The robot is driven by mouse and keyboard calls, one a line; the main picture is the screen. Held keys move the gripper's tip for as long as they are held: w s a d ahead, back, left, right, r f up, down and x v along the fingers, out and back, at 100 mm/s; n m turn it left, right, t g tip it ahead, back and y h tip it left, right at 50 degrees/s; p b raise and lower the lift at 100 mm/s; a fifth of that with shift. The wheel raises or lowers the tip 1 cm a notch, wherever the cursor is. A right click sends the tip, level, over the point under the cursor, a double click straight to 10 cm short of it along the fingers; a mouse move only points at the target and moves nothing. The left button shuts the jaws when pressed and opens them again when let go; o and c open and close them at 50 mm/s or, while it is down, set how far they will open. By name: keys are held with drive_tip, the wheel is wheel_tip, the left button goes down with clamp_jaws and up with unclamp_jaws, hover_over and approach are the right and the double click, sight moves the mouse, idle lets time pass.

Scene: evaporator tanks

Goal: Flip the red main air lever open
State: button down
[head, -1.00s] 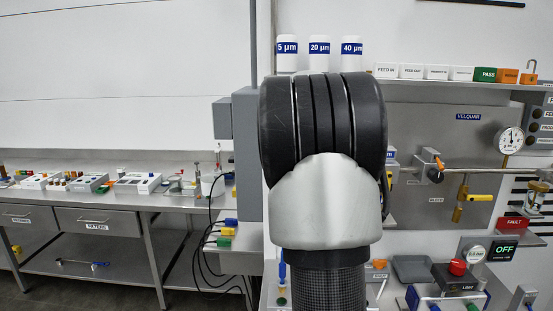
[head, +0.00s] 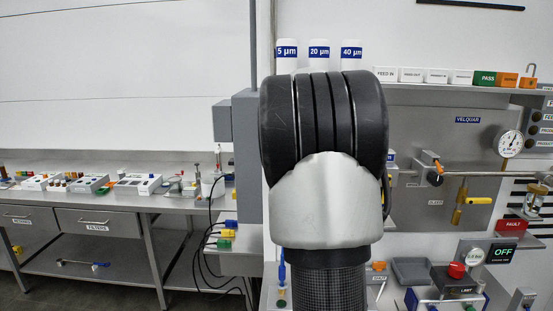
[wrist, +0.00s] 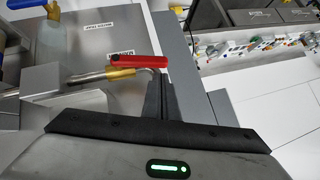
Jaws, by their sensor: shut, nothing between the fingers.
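The red lever (wrist: 138,62) shows in the wrist view, lying nearly level above a brass valve body (wrist: 118,74) on a metal pipe. My gripper (wrist: 160,76) is shut and empty, its dark fingertips close to the lever's right end. I cannot tell whether they touch it. In the head view my arm blocks the middle, and neither the red lever nor my gripper shows there.
A blue handle (wrist: 24,5) is at the wrist view's top left. In the head view, a pressure gauge (head: 509,143) and a yellow-handled valve (head: 478,200) sit on the right panel. A workbench (head: 150,202) stands at left.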

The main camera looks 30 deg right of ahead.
drive_tip(key=w+r+v, duration=0.1)
drive_tip(key=r+v, duration=0.1)
drive_tip(key=v, duration=1)
drive_tip(key=shift+w+d+r+p, duration=0.15)
drive_tip(key=shift+d+r+p, duration=0.1)
drive_tip(key=shift+d+p, duration=0.05)
